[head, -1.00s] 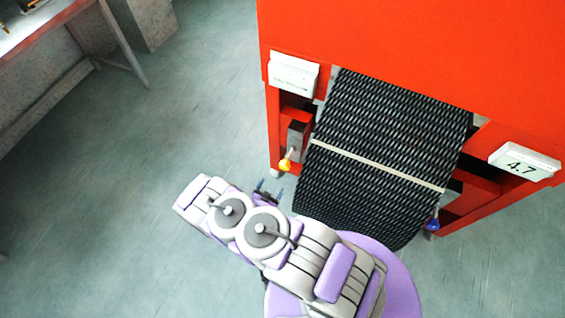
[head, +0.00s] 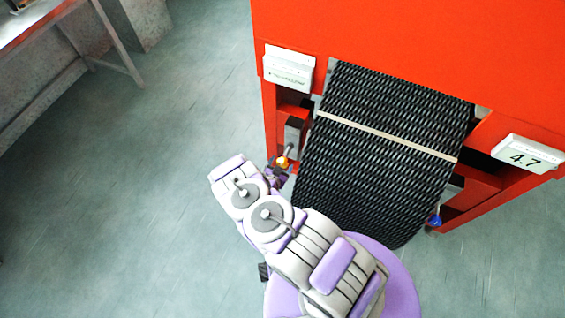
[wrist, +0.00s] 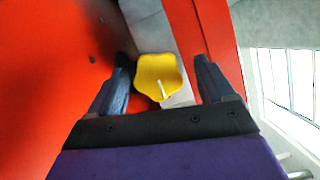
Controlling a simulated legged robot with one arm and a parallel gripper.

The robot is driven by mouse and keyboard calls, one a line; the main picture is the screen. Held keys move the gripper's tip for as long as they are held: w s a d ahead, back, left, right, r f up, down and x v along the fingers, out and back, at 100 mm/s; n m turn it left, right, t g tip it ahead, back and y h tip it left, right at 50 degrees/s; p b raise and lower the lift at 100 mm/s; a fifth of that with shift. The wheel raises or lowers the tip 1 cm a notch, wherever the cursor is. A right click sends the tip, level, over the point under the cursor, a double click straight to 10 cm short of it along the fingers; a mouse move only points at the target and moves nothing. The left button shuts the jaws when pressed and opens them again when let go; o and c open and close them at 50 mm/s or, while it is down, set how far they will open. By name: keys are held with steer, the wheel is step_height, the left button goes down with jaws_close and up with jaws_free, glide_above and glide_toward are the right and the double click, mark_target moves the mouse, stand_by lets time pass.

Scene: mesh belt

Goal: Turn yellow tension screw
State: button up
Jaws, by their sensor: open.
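The yellow tension screw (wrist: 157,76) is a lobed knob with a pale mark on its face. In the wrist view it sits between the two open fingers of my gripper (wrist: 163,88), with a gap on each side, wider on the right. In the head view the screw (head: 283,162) shows at the left side of the belt, partly hidden by my gripper (head: 277,174). The black mesh belt (head: 380,150) has a pale strip across it. A blue knob (head: 434,220) is at the belt's right side.
The red machine frame (head: 410,45) surrounds the belt. A white label box (head: 288,68) is at the left, and a white display (head: 528,153) reads 4.7 at the right. A bench (head: 70,40) stands far left. The floor between is clear.

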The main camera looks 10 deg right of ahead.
mark_target(282, 165)
steer(key=shift+x, duration=1.45)
steer(key=c, duration=1)
steer(key=shift+d, duration=0.1)
steer(key=shift+m+t+y, duration=0.3)
steer(key=shift+m, duration=0.4)
steer(key=shift+m+t+y, duration=0.4)
steer(key=shift+m, duration=0.5)
